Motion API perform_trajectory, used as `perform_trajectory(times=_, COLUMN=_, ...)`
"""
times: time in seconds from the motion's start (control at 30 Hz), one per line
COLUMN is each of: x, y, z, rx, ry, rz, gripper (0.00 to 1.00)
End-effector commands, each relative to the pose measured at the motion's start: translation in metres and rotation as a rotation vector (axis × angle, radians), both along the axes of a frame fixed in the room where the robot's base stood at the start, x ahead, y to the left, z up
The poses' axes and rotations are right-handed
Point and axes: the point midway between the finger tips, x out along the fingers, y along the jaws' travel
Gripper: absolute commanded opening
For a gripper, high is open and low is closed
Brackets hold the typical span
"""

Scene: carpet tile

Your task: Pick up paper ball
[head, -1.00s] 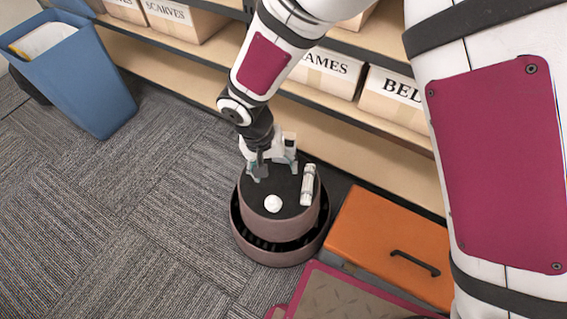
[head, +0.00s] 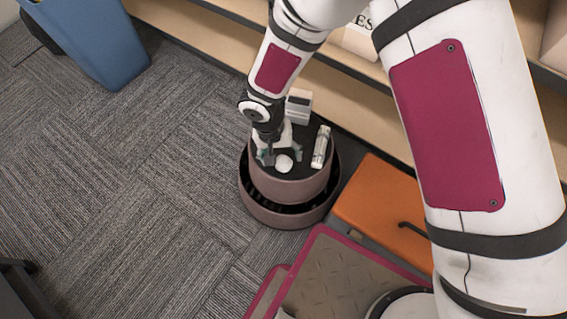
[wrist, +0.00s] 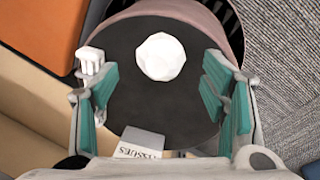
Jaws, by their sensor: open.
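The paper ball (head: 284,163) is white and faceted and lies on the dark top of a round stand (head: 305,180). In the wrist view the paper ball (wrist: 161,57) sits a little ahead of the fingertips, near the middle between their lines. My gripper (head: 278,156) is open above the stand, just behind and left of the ball in the head view. Its teal finger pads (wrist: 160,88) are spread wide in the wrist view, with nothing between them.
A white tube-like item (head: 321,147) stands or lies right of the ball. A tissue box (head: 298,105) is behind my gripper. An orange cabinet (head: 385,205) adjoins the stand at right; shelves are behind. A blue bin (head: 95,40) is far left.

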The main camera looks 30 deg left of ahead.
Motion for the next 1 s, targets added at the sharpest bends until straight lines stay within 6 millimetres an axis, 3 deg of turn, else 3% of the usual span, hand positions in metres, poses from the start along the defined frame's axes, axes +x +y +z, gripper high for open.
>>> perform_trajectory(times=0.03, x=-0.001, y=-0.002, z=-0.012, rx=-0.002, ry=0.002, rz=0.000, gripper=0.67)
perform_trajectory(times=0.2, x=-0.001, y=-0.005, z=-0.033, rx=-0.003, ry=0.002, rz=0.000, gripper=0.67)
perform_trajectory(times=0.53, x=0.000, y=-0.005, z=-0.038, rx=0.000, ry=0.000, rz=0.000, gripper=0.67)
perform_trajectory(times=0.57, x=0.000, y=-0.005, z=-0.038, rx=0.000, ry=0.000, rz=0.000, gripper=0.64)
perform_trajectory(times=0.7, x=0.000, y=-0.005, z=-0.038, rx=-0.001, ry=0.000, rz=0.000, gripper=0.35)
perform_trajectory(times=0.73, x=0.000, y=-0.005, z=-0.038, rx=-0.001, ry=0.000, rz=0.000, gripper=0.32)
perform_trajectory(times=1.0, x=0.000, y=-0.005, z=-0.038, rx=-0.001, ry=0.000, rz=0.000, gripper=0.32)
